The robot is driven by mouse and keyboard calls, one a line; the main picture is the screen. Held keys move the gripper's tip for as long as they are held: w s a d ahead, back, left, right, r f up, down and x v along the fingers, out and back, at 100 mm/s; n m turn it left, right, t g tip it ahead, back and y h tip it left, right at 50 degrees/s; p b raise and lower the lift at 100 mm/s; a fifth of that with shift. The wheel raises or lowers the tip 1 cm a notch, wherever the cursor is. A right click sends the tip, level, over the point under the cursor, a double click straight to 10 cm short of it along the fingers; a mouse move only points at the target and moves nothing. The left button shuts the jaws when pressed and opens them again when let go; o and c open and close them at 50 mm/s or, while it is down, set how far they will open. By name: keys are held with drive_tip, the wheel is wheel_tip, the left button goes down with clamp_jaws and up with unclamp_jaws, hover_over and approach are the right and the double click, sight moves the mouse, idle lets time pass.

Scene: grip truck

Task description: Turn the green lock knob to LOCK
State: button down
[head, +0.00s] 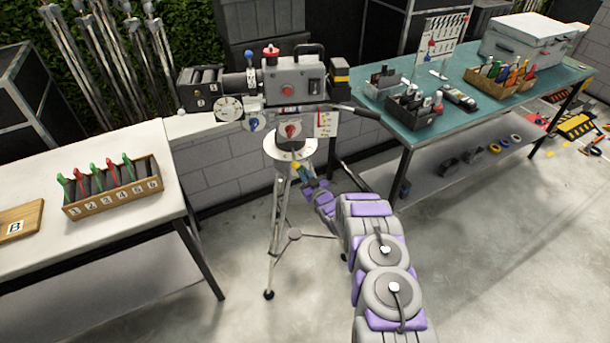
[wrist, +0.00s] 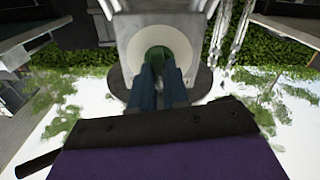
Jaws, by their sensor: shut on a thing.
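The green lock knob (wrist: 157,54) sits at the centre of a pale round plate (wrist: 130,62) in the wrist view. My gripper (wrist: 160,68) reaches straight to it, its two dark blue fingers close together and shut on the knob. The fingers cover part of the knob, and I cannot read any LOCK marking or tell which way the knob points. In the head view my gripper (head: 300,172) is at the top of the tripod (head: 279,205), just below the camera rig (head: 292,80). The green knob cannot be made out there.
A white table (head: 120,150) at left holds a wooden rack (head: 115,202) of numbered, coloured-handled items. A teal bench (head: 430,138) with boxes and tools stands at right. The rig's dark handle (head: 355,108) sticks out to the right above my arm. Open concrete floor lies in front.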

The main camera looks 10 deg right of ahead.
drive_tip(key=m, duration=0.3)
drive_tip(key=shift+f+m+p, duration=0.1)
drive_tip(key=shift+m+p, duration=0.25)
drive_tip(key=shift+m, duration=0.05)
drive_tip(key=shift+d+m, duration=0.2)
drive_tip(key=shift+m, duration=1.8)
drive_tip(key=c, duration=1.1)
unclamp_jaws()
drive_tip(key=p+v, duration=0.3)
drive_tip(key=v, duration=1.4)
drive_tip(key=shift+s+d, duration=0.1)
